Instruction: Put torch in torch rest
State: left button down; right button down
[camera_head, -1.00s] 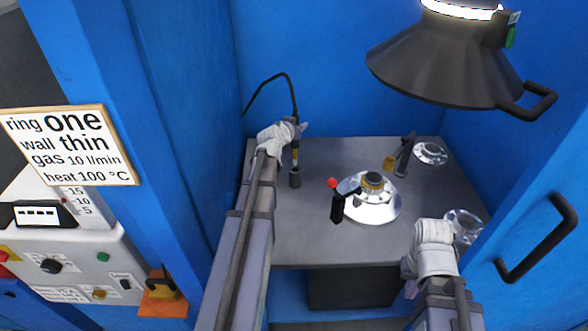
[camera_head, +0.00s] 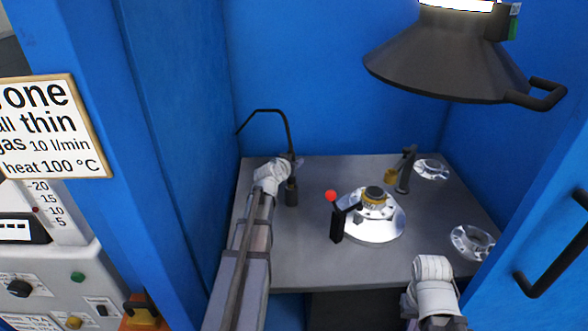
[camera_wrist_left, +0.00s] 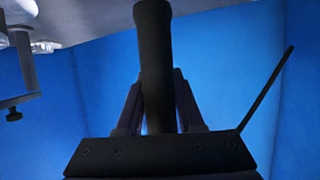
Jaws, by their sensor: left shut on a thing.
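My left gripper (camera_head: 291,164) is shut on the torch, near the left back of the grey table. In the left wrist view the torch (camera_wrist_left: 154,65) is a dark round handle between the fingers (camera_wrist_left: 158,100). In the head view a black hose (camera_head: 270,111) arcs from the left wall down to it.
The shiny flanged shell (camera_head: 374,228) sits mid-table with a red-knobbed black clamp (camera_head: 336,222) beside it. A dark hood (camera_head: 446,62) hangs above.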

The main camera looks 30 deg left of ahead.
pick_arm(q)
jog(key=shift+f, duration=0.1)
jog(key=shift+f, duration=0.1)
jog(key=shift+f, duration=0.15)
jog(key=c, duration=0.5)
grip_release()
jog(key=p+v, duration=0.4)
jog(key=v, duration=0.8)
jog(key=shift+p, duration=0.4)
jog(key=shift+s, duration=0.15)
